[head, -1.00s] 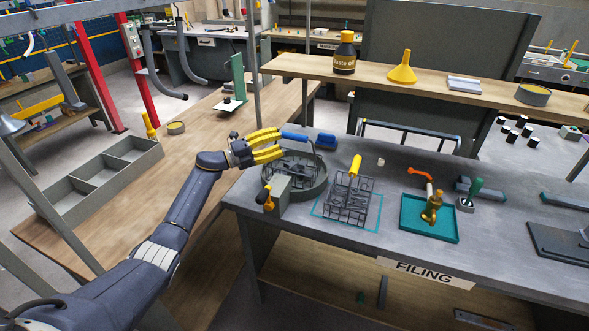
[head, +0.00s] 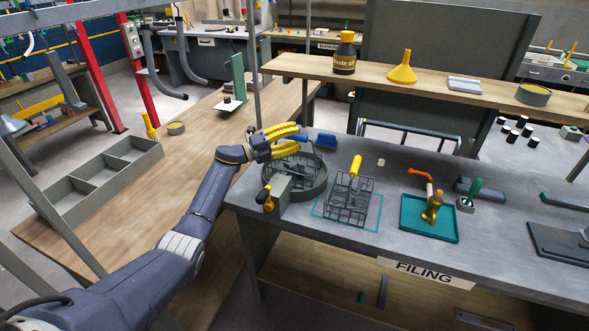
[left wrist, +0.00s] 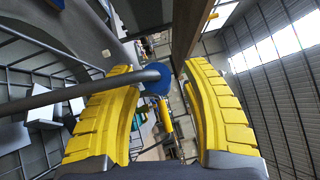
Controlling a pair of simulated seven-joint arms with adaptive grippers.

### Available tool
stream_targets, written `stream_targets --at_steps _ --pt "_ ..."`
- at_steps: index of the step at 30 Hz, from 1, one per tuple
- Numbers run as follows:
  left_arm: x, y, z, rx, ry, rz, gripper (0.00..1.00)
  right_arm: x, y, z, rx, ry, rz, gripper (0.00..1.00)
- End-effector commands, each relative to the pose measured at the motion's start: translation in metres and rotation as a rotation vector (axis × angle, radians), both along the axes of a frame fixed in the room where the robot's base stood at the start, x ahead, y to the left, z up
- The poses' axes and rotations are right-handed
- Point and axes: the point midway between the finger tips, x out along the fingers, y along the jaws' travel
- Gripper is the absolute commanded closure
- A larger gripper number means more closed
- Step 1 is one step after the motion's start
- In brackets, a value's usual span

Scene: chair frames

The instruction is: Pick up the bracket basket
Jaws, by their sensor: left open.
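A dark wire basket (head: 300,164) stands in a round grey tub (head: 321,182) at the bench's left end. In the left wrist view its grey handle rod (left wrist: 85,90) runs to a blue grip (left wrist: 158,84) between my fingers. A second wire basket (head: 346,207) with a yellow grip (head: 355,165) holds dark parts on a teal-outlined square. No label shows which is the bracket basket. My left gripper (head: 300,137) is open over the tub, its yellow fingers either side of the blue grip; contact cannot be told. My right gripper is out of view.
A grey block with a yellow-and-black knob (head: 267,199) stands at the tub's front. A blue brush (head: 324,141) lies behind the tub. A teal tray (head: 412,232) stands to the right. A shelf (head: 440,92) runs behind the bench.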

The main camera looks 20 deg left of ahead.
Motion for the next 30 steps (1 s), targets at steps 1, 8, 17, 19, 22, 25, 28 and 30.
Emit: stream_targets --at_steps 1,8,17,19,22,25,28,30 --pt "-0.0001 0.0001 0.0000 0.000 0.000 0.000 0.53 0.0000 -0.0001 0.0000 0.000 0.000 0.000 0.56" --pt "-0.0001 0.0002 0.0000 0.000 0.000 0.000 0.76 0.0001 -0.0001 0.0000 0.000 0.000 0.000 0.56" --pt "-0.0001 0.0002 0.0000 0.000 0.000 0.000 1.00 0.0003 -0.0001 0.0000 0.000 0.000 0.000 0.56" --pt "-0.0001 0.0002 0.0001 0.000 0.000 0.000 1.00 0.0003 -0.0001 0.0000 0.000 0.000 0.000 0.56" --pt "-0.0002 0.0002 0.0002 0.000 0.000 0.000 1.00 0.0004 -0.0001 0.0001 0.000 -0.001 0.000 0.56" --pt "0.0001 0.0003 0.0024 -0.002 -0.003 0.000 1.00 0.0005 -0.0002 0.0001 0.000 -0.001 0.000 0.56" --pt "0.0000 0.0003 0.0022 -0.002 -0.003 0.000 1.00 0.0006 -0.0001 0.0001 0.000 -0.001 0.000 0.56" --pt "0.0001 0.0003 0.0029 -0.001 -0.003 0.000 1.00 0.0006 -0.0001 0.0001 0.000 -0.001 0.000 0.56"
